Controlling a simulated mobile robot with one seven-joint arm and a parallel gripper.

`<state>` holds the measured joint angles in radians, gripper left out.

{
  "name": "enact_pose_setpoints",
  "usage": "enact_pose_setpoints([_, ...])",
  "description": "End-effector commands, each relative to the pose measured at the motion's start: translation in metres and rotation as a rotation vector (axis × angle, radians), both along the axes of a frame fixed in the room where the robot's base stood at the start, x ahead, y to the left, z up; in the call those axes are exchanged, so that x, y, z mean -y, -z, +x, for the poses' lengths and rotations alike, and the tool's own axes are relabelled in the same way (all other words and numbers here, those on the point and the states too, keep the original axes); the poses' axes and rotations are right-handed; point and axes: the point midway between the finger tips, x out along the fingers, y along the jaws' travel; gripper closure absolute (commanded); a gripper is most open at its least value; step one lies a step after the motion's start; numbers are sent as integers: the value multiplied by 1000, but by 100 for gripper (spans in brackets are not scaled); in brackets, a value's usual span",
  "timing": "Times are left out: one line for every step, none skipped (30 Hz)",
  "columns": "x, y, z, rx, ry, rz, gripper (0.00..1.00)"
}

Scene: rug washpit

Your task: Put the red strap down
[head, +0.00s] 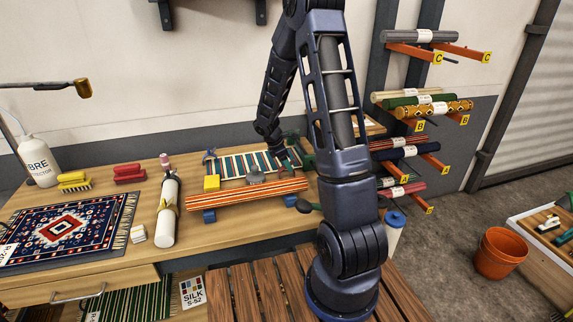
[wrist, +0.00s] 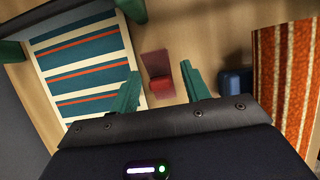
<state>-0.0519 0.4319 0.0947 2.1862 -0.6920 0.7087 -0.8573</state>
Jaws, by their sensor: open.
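The red strap (wrist: 160,84) shows in the wrist view as a small red piece with a darker red flat part. It appears to lie on the wooden bench top, between the striped textile and a blue block. My gripper (wrist: 160,76) is open, with its green fingers on either side of the strap and gaps showing on both sides. In the head view my gripper (head: 291,160) is low over the back of the bench, and the strap is small and partly hidden there.
A teal striped textile (wrist: 84,66) lies left of the fingers. An orange-striped roll (head: 246,195) rests on blue blocks (head: 209,216) in front. A rug rack (head: 405,140) rises right.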

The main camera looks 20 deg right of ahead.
Motion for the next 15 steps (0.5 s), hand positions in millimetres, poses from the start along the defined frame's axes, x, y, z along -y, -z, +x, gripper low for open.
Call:
enact_pose_setpoints([-2, -5, 1, 3, 0, 1, 53])
enact_pose_setpoints([-3, -8, 1, 4, 0, 1, 53])
enact_pose_setpoints([-5, -13, 1, 5, 1, 1, 53])
enact_pose_setpoints([-7, -17, 1, 4, 2, 0, 53])
enact_pose_setpoints([-9, -22, 1, 4, 0, 1, 53])
enact_pose_setpoints([-12, -30, 1, 5, 0, 1, 53])
enact_pose_setpoints([-15, -35, 1, 5, 0, 1, 53])
enact_pose_setpoints([-17, -40, 1, 5, 0, 1, 53])
enact_pose_setpoints([-20, -48, 1, 5, 0, 0, 53])
enact_pose_setpoints([-22, -54, 1, 5, 0, 0, 53])
enact_pose_setpoints([-24, -59, 1, 4, 0, 1, 53])
enact_pose_setpoints([-27, -66, 1, 3, 0, 0, 53])
enact_pose_setpoints([-29, -71, 1, 5, -1, 0, 53])
enact_pose_setpoints([-32, -76, 1, 5, 0, 1, 53])
enact_pose_setpoints([-34, -82, 1, 4, 1, 1, 53])
